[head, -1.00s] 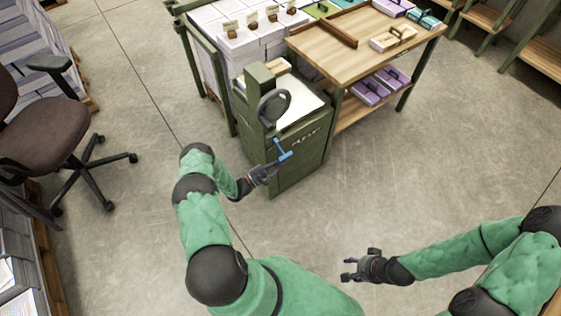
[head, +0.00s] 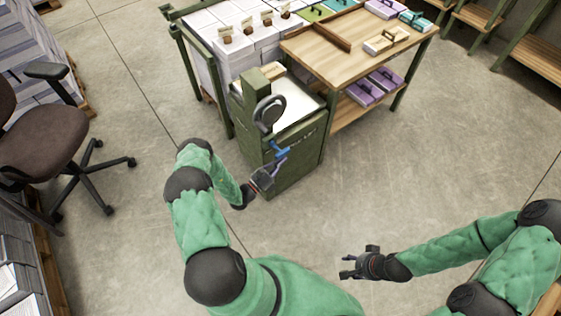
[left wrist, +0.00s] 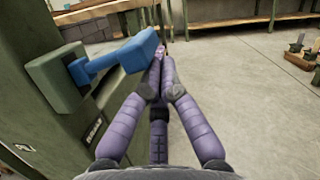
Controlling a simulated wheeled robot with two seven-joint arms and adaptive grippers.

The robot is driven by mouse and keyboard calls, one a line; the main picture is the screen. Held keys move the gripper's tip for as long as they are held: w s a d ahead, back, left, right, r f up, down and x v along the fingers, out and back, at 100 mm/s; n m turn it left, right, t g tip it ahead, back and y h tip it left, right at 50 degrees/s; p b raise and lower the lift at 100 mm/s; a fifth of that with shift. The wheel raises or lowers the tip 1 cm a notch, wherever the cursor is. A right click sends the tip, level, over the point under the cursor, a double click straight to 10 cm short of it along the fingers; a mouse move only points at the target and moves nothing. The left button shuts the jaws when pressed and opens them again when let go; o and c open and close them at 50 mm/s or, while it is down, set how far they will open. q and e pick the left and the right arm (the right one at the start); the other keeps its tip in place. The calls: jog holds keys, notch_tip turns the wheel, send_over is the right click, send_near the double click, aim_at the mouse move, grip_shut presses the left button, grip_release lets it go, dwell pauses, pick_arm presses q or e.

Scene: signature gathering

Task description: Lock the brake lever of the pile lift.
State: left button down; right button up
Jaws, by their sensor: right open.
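The pile lift (head: 262,130) is a green cabinet with a black handwheel and a white top surface. Its blue brake lever (head: 281,151) sticks out from the front, below the wheel. In the left wrist view the lever (left wrist: 105,60) runs from a green mount to a thick blue end at upper right. My left gripper (head: 276,165) is just below and in front of the lever. Its purple fingers (left wrist: 160,62) converge with the tips together, beside the lever's thick end; I cannot tell if they touch it. My right gripper (head: 345,263) is open and empty, away from the lift.
A wooden table (head: 345,55) with boxes stands behind and right of the lift. Paper stacks (head: 235,45) are behind it. An office chair (head: 45,140) is at the left. The floor right of the lift is clear.

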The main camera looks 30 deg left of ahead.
pick_arm(q)
jog(key=shift+r+n, duration=0.4)
jog(key=shift+r, duration=0.05)
jog(key=shift+r+p, duration=0.35)
jog(key=shift+r, duration=0.1)
pick_arm(e)
jog(key=shift+r, duration=0.5)
